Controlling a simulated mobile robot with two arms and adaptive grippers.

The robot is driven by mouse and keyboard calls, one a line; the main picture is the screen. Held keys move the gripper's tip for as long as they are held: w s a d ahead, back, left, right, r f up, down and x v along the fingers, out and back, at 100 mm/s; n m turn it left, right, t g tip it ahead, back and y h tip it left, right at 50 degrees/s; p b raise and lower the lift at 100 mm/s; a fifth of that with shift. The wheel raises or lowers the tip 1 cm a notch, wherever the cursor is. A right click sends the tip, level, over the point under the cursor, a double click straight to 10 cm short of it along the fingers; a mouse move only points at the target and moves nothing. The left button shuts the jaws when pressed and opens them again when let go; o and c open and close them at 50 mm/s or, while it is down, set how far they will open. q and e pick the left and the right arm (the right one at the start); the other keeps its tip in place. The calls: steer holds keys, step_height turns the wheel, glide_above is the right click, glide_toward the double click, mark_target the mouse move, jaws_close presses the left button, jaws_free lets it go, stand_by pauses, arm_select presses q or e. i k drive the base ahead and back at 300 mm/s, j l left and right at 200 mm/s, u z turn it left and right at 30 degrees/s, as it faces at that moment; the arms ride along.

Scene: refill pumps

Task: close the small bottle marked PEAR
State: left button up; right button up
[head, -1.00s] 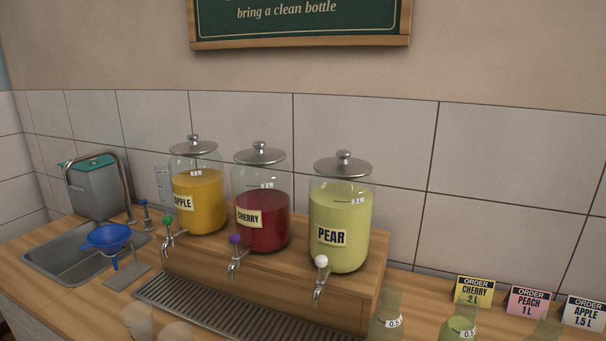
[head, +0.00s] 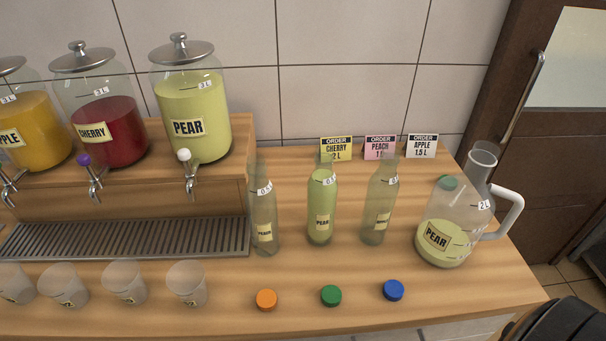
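The small bottle marked PEAR (head: 321,211) stands upright on the wooden counter, the middle one of three small bottles. It is filled with pale green liquid up to near its neck. No cap shows on its neck, which overlaps the yellow order card behind it. Three loose caps lie in front of the bottles: an orange cap (head: 266,300), a green cap (head: 331,296) and a blue cap (head: 393,290). The green cap is almost straight in front of the PEAR bottle. Neither of my grippers is in view.
Two nearly clear small bottles, left (head: 263,220) and right (head: 379,212), flank it. A large jug marked PEAR (head: 443,238) stands at right. Several cups stand at the front left, below the drip tray (head: 125,239). A dark rounded shape (head: 560,322) fills the bottom right corner.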

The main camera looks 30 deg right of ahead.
mark_target(323, 184)
steer(key=l+z, duration=0.15)
steer(key=z, duration=0.25)
steer(key=l+z, duration=0.15)
steer(key=z, duration=0.3)
steer(key=l+z, duration=0.15)
steer(key=z, duration=0.25)
steer(key=u, duration=1.55)
steer(key=k+j, duration=0.1)
steer(key=k, duration=0.7)
